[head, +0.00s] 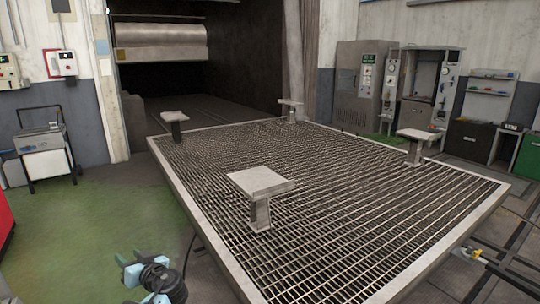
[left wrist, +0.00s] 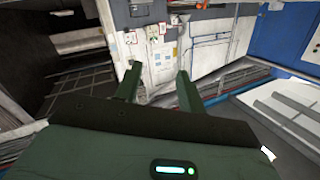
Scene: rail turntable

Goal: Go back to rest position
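My left gripper (left wrist: 158,85) shows in the left wrist view, with its two green fingers well apart and nothing between them. Beyond the fingers is a pale wall with papers on it. In the head view part of my left arm, dark and light blue, is at the bottom left, beside the near left edge of the turntable's grated platform (head: 330,190). It appears apart from the platform. I cannot make out my right gripper in either view.
Several pedestals stand on the platform, the nearest a grey one (head: 258,182). A cart (head: 43,150) stands at the left wall, and grey cabinets (head: 362,88) at the back right. The green floor (head: 95,220) left of the platform is clear. A blue panel (left wrist: 280,35) is right in the wrist view.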

